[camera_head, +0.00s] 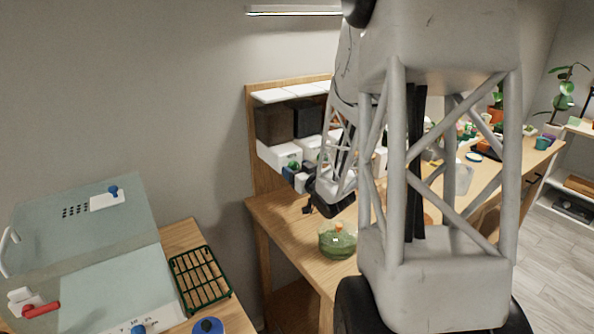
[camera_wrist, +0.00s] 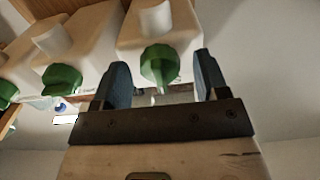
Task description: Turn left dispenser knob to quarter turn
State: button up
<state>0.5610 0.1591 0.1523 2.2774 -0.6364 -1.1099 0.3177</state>
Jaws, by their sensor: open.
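A row of white dispensers, each with a green knob, fills the upper part of the wrist view. My gripper (camera_wrist: 160,82) is open, with its blue fingers either side of the green knob (camera_wrist: 159,66) on the end dispenser (camera_wrist: 186,28). A gap shows between the knob and each finger, so they look apart. In the head view this is the left dispenser (camera_head: 276,154), under a dark hopper (camera_head: 274,125), and my gripper (camera_head: 294,177) is at its front. There the knob is small and partly hidden by my gripper.
Neighbouring dispensers with green knobs (camera_wrist: 62,78) stand close beside it. My arm hides much of the bench. A clear-covered box (camera_head: 85,240) and a green rack (camera_head: 200,279) are at lower left.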

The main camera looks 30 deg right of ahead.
jog(key=shift+c, duration=0.4)
jog(key=c, duration=0.8)
jog(key=shift+c, duration=0.2)
jog(key=shift+m, duration=0.4)
jog(key=m, duration=1.2)
jog(key=shift+m, duration=0.3)
jog(key=m, duration=0.4)
jog(key=shift+m, duration=0.3)
